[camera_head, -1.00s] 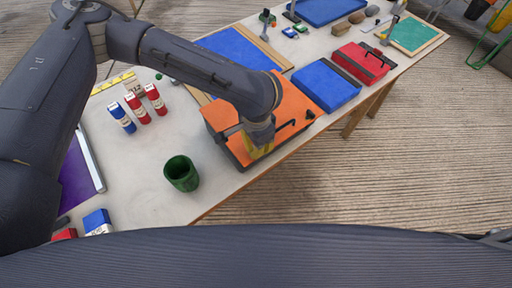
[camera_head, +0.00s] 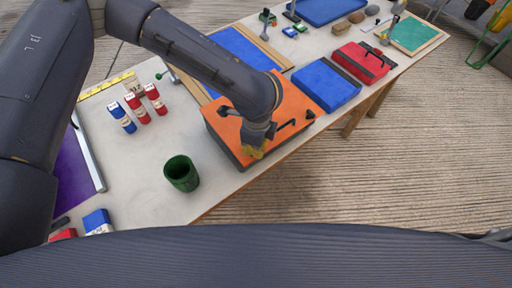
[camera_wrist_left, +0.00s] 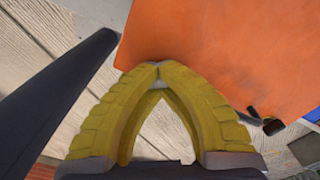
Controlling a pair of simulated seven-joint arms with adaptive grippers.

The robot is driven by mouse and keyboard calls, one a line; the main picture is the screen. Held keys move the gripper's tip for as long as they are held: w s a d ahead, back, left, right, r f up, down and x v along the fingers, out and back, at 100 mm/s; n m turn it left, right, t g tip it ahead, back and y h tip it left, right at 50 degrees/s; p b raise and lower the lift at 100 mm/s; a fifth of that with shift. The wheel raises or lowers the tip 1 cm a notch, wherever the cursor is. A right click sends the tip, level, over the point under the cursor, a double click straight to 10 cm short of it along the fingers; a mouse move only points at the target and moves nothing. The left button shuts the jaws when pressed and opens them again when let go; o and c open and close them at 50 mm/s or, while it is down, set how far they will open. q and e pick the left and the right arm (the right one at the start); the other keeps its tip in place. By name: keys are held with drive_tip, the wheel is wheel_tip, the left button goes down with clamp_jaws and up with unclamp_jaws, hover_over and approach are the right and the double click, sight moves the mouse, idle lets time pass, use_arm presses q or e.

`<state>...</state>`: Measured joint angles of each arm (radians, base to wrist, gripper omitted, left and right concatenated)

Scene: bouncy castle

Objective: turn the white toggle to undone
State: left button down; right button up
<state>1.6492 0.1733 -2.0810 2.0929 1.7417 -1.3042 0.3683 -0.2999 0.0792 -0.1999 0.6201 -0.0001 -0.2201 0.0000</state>
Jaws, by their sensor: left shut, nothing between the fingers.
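I cannot pick out a white toggle in either view. The orange case (camera_head: 292,96) lies on the table with a black handle (camera_head: 287,124) and a black latch-like piece (camera_head: 310,114) at its right. Another dark piece (camera_head: 226,111) shows at its left. My left gripper (camera_head: 254,152) has yellow fingers at the case's front edge. In the left wrist view its fingertips (camera_wrist_left: 158,70) meet with nothing between them, over the edge of the orange case (camera_wrist_left: 220,50). A small black piece (camera_wrist_left: 270,125) shows there at right. I cannot tell whether the tips touch the case. My right gripper is out of view.
A green cup (camera_head: 181,174) stands left of the case. Red and blue cylinders (camera_head: 137,108) stand farther left. A blue case (camera_head: 325,86) and a red case (camera_head: 361,62) lie to the right. The table's front edge runs just below the orange case.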

use_arm(q)
drive_tip(key=m, duration=0.4)
drive_tip(key=shift+s+d+r, duration=0.15)
drive_tip(key=shift+d, duration=0.1)
drive_tip(key=shift+s+m, duration=0.15)
drive_tip(key=shift+m, duration=1.05)
drive_tip(key=shift+s+a, duration=0.1)
drive_tip(key=c, duration=1.2)
unclamp_jaws()
drive_tip(key=shift+c, duration=0.2)
drive_tip(key=shift+o, duration=1)
drive_tip(key=shift+w+a+r, duration=0.1)
drive_tip(key=shift+w+r, duration=0.15)
drive_tip(key=shift+r, duration=0.25)
wheel_tip(320, 180, up, 11)
